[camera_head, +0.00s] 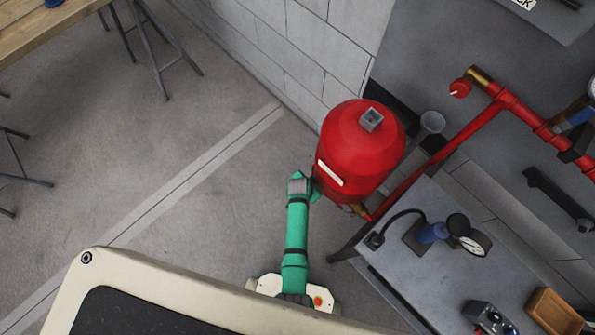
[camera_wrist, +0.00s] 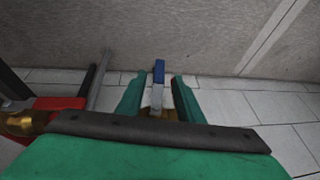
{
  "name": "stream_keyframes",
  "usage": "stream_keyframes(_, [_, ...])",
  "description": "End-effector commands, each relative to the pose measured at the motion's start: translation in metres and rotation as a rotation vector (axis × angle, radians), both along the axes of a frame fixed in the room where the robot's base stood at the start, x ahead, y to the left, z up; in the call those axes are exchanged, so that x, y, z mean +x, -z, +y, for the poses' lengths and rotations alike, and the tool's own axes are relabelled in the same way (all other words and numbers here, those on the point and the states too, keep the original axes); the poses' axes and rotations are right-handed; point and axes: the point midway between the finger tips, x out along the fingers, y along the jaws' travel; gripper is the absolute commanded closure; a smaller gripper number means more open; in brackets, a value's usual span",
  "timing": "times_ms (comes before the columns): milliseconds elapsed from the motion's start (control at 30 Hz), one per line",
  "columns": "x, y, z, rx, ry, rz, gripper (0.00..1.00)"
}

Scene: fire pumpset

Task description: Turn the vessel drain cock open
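The red vessel (camera_head: 358,140) stands by the wall in the head view, with a white label on its side. My green arm reaches up to its lower left side, and my gripper (camera_head: 303,186) is close to the vessel there. In the wrist view my gripper (camera_wrist: 158,80) is open, its two green fingers apart. A lever with a blue handle (camera_wrist: 159,70), apparently the drain cock's, lies between the fingers with a gap on each side. Below the blue part are a pale stem and a brass-coloured body, partly hidden by the gripper. The cock cannot be made out in the head view.
Red pipework (camera_head: 440,155) runs right from the vessel. A red pipe with a brass fitting (camera_wrist: 22,124) lies left in the wrist view. The floor left of the vessel is clear.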

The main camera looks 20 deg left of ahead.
Motion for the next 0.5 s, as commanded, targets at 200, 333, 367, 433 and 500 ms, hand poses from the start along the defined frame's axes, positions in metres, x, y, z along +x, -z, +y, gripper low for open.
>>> stream_keyframes(200, [-0.045, -0.002, 0.01, 0.0, -0.002, 0.003, 0.66])
stream_keyframes(333, [-0.071, -0.002, 0.016, 0.001, 0.0, 0.003, 0.66])
stream_keyframes(367, [-0.076, -0.002, 0.018, 0.0, 0.0, 0.002, 0.66])
stream_keyframes(433, [-0.089, -0.002, 0.021, 0.0, 0.0, 0.002, 0.66])
stream_keyframes(500, [-0.099, -0.002, 0.023, 0.0, 0.0, 0.002, 0.66])
